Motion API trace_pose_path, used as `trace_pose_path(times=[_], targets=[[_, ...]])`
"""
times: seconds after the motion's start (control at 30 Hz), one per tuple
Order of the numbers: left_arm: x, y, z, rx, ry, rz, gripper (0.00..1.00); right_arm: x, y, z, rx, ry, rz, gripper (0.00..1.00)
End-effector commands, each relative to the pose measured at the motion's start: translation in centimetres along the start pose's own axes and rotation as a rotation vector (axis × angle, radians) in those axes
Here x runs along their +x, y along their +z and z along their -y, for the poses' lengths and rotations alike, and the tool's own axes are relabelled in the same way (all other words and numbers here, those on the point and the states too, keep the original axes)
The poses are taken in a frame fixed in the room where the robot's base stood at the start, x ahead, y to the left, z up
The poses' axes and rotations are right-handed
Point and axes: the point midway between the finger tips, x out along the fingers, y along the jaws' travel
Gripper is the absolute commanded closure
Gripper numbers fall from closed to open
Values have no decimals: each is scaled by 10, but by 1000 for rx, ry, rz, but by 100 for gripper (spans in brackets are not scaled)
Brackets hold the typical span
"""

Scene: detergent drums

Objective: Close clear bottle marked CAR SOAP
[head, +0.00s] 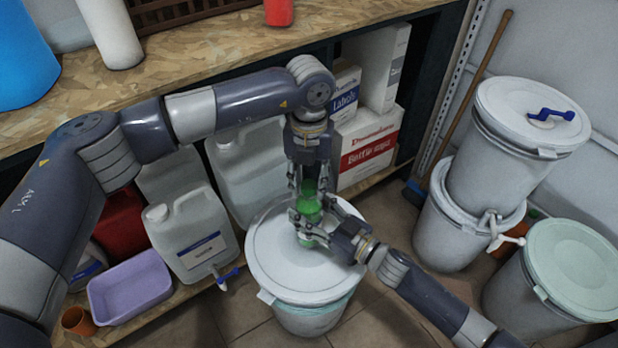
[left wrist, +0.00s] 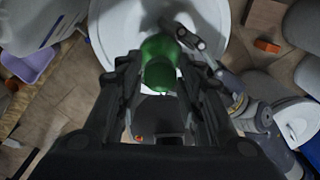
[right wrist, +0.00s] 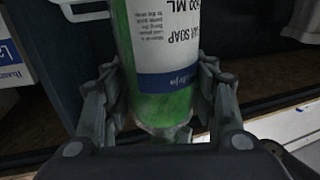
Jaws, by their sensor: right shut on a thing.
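The clear bottle with green liquid (head: 308,210) is upright above the white drum lid. In the right wrist view its white label (right wrist: 165,45) shows CAR SOAP and 500 ML, upside down. My right gripper (head: 307,224) is shut around the bottle from the side; its fingers flank the green body in the right wrist view (right wrist: 160,100). My left gripper (head: 308,180) points down over the bottle top, fingers apart. A darker green rounded piece, seemingly the cap (left wrist: 160,74), is between these fingers in the left wrist view. Whether they touch it, and how it sits on the neck, I cannot tell.
The lidded white drum (head: 285,262) stands below both grippers. Stacked white drums (head: 520,130) and a green-lidded drum (head: 575,270) are at right. Jugs (head: 190,235), a purple basin (head: 130,287) and boxes (head: 367,150) fill the low shelf. The wooden worktop (head: 200,55) is behind.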

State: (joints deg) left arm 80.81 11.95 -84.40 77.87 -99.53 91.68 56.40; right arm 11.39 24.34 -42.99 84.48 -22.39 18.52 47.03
Motion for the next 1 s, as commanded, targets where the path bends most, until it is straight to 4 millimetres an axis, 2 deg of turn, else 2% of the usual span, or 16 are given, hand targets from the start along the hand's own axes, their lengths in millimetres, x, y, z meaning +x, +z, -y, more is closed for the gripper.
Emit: trace_pose_path(times=[0.03,0.1,0.33,0.43,1.0], targets=[[0,0,0,0,0,0,85,0,0,0,0,0,0,100],[0,0,0,0,0,0,100,0,0,0,0,0,0,100],[0,0,0,10,1,0,100,0,0,0,1,0,0,100],[0,0,0,74,1,1,100,0,0,0,1,0,0,100],[0,0,-1,968,2,0,100,0,0,0,1,0,0,100]])
